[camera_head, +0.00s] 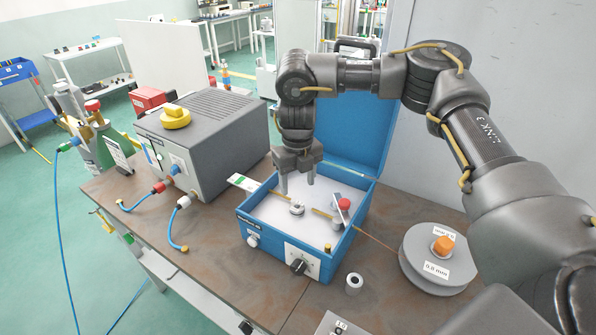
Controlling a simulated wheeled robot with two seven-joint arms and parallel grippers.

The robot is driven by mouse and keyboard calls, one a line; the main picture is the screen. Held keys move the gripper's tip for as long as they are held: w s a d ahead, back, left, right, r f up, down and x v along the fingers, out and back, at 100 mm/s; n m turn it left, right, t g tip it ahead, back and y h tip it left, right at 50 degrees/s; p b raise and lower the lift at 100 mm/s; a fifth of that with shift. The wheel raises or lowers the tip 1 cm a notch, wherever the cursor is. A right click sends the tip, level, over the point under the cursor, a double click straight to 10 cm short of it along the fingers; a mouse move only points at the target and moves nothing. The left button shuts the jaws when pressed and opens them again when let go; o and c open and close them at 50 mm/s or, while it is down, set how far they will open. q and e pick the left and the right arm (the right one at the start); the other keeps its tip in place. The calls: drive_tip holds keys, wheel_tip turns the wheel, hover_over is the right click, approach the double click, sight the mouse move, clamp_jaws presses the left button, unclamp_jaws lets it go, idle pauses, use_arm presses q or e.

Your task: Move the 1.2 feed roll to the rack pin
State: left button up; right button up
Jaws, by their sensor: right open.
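The blue wire-feeder box (258,236) stands open on the brown table, its lid raised at the back. Inside it, a small silvery roll (297,208) sits on the white floor, in line with a brass-coloured guide. A second small silvery roll (354,283) with a dark centre stands on the table by the box's front right corner. I cannot read 1.2 on either roll. My right gripper (298,184) is open, pointing down just above the roll inside the box, with nothing visible between its fingers. No rack pin can be made out clearly. My left gripper is not in view.
A wire spool marked 0.8 mm (425,285) lies right of the box. A red-knobbed lever (343,206) rises inside the box. A grey power source (205,150) stands at left. A grey labelled piece (338,324) is cut off at the bottom edge.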

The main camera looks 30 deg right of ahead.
hover_over(297, 204)
drive_tip(key=f, duration=0.4)
drive_tip(key=shift+w+f, duration=0.15)
drive_tip(key=shift+w, duration=0.05)
drive_tip(key=f, duration=0.3)
drive_tip(key=shift+s+f+p, duration=0.1)
drive_tip(key=shift+s+p, duration=0.25)
drive_tip(key=shift+s, duration=0.05)
drive_tip(key=shift+w+f, duration=0.2)
drive_tip(key=shift+f, duration=0.55)
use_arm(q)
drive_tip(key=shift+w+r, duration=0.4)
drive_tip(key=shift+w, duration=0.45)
use_arm(e)
drive_tip(key=shift+s, duration=0.1)
drive_tip(key=shift+c, duration=0.2)
clamp_jaws()
drive_tip(key=c, duration=0.8)
unclamp_jaws()
clamp_jaws()
